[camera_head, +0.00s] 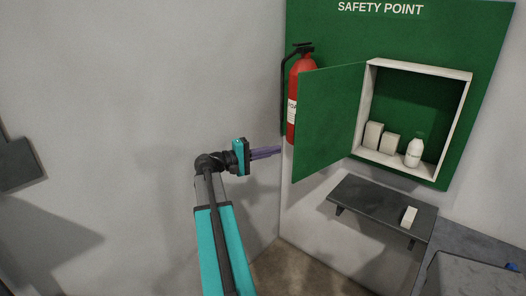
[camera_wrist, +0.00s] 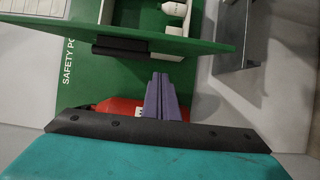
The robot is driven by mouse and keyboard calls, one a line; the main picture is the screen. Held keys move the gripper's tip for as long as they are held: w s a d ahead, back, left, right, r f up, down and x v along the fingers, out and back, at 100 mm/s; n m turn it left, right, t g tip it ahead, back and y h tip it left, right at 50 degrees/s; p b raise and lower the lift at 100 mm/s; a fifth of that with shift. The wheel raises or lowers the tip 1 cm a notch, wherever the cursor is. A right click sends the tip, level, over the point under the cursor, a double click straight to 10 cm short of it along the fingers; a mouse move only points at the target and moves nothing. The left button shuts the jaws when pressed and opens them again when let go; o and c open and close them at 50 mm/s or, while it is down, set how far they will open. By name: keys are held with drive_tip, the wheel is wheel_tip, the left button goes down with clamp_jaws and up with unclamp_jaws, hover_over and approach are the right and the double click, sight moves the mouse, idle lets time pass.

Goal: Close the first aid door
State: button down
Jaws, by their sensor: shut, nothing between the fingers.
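The first aid door (camera_head: 328,118) is a green panel, swung wide open on the left side of the white-framed cabinet (camera_head: 418,71). In the wrist view the door (camera_wrist: 140,40) shows nearly edge-on across the top, with a dark handle (camera_wrist: 121,47) on it. My gripper (camera_head: 279,151) is shut and empty, its purple fingers pointing right. It is left of the door's free edge and below the extinguisher in the head view. In the wrist view my gripper (camera_wrist: 162,80) has its fingertips just below the door's edge; I cannot tell whether they touch.
A red fire extinguisher (camera_head: 305,68) hangs behind the door, close to my gripper. The cabinet holds two white boxes and a white bottle (camera_head: 414,153). A dark shelf (camera_head: 370,207) with a small white box (camera_head: 409,217) is below.

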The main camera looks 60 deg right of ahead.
drive_tip(key=shift+s+p, duration=1.15)
drive_tip(key=shift+s, duration=1.5)
